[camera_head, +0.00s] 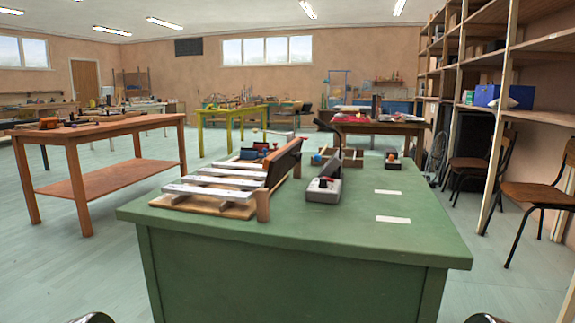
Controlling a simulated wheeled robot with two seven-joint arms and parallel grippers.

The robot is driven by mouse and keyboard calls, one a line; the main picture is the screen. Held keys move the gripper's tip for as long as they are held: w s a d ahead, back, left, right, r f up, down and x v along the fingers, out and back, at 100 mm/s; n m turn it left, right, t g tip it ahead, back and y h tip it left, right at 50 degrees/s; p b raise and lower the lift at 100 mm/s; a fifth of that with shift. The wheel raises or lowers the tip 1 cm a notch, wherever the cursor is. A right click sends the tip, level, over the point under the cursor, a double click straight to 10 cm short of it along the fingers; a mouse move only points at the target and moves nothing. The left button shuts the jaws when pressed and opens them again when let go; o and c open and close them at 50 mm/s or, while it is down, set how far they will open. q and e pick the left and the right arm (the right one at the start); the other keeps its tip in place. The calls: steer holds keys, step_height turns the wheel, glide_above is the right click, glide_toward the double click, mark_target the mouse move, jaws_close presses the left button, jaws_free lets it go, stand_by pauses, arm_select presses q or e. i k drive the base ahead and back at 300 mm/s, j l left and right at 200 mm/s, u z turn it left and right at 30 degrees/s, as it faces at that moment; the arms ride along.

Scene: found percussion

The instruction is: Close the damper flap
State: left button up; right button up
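A percussion instrument with several pale metal bars (215,192) on a wooden base (240,211) sits at the left of the green table. A long dark board, which looks like the damper flap (285,162), stands raised and tilted along the right side of the bars. Its near end is by a short wooden post (263,206). The flap stands up off the bars, which lie uncovered. Neither gripper can be made out. Only small dark rounded parts, seemingly of my arms, show at the bottom left and bottom right edges, well below the instrument.
A grey box with a dark top and red part (324,189) stands right of the flap. Small items sit behind it, including a wooden frame (345,157) and a small box (393,161). Two white strips (393,219) mark the green tabletop (345,230); its front and right are clear.

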mark_target(278, 164)
steer(key=k+l+u, duration=0.65)
steer(key=k+l, duration=0.25)
